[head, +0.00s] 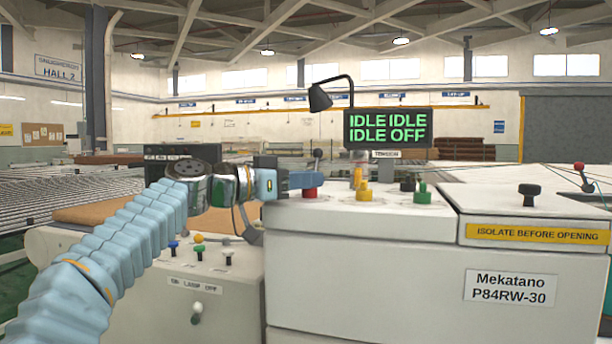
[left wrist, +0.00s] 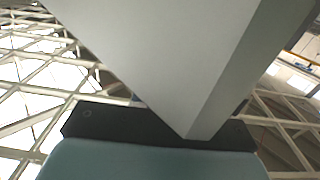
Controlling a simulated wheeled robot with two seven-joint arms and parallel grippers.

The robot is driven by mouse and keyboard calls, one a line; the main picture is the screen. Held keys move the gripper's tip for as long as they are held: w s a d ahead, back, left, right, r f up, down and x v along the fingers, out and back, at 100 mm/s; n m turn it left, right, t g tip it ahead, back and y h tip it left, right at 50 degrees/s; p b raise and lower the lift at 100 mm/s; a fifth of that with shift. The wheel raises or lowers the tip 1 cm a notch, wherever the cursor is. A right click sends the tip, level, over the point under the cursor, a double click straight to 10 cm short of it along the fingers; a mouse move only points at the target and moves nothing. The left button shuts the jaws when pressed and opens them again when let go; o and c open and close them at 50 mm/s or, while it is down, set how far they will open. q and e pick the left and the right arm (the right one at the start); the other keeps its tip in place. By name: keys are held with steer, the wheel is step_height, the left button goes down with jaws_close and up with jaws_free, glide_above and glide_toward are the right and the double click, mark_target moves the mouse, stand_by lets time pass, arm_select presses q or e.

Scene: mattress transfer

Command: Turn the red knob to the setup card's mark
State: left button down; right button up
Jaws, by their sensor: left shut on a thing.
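The red knob (head: 310,193) stands on the top of the white machine, near its left end. My left gripper (head: 304,180) reaches in from the left and is shut on the red knob, covering its upper part. The knob's pointer and any scale marks around it cannot be made out. I cannot pick out a setup card in either view. The left wrist view shows a large pale grey shape and a dark bar close to the camera, with the roof behind; the knob is not seen there. My right gripper is not in view.
To the right of the red knob stand a yellow knob (head: 364,192), a green knob (head: 423,193) and a black knob (head: 407,183). A display (head: 388,128) behind reads IDLE IDLE IDLE OFF. A lower panel (head: 190,272) with small levers sits at the left.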

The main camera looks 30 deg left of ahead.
arm_select(q)
steer(key=shift+w+f+m+g+h+p, duration=0.1)
steer(key=shift+m+g+h+p, duration=0.65)
steer(key=shift+h, duration=0.35)
steer(key=shift+m, duration=0.25)
steer(key=shift+f+g+h, duration=0.15)
steer(key=shift+g+h, duration=0.1)
steer(key=shift+h, duration=0.05)
steer(key=c, duration=1.2)
jaws_free()
steer(key=shift+d, duration=0.1)
steer(key=shift+a, duration=0.3)
steer(key=v, duration=1.3)
steer(key=shift+s+b, duration=0.3)
steer(key=shift+s, duration=0.05)
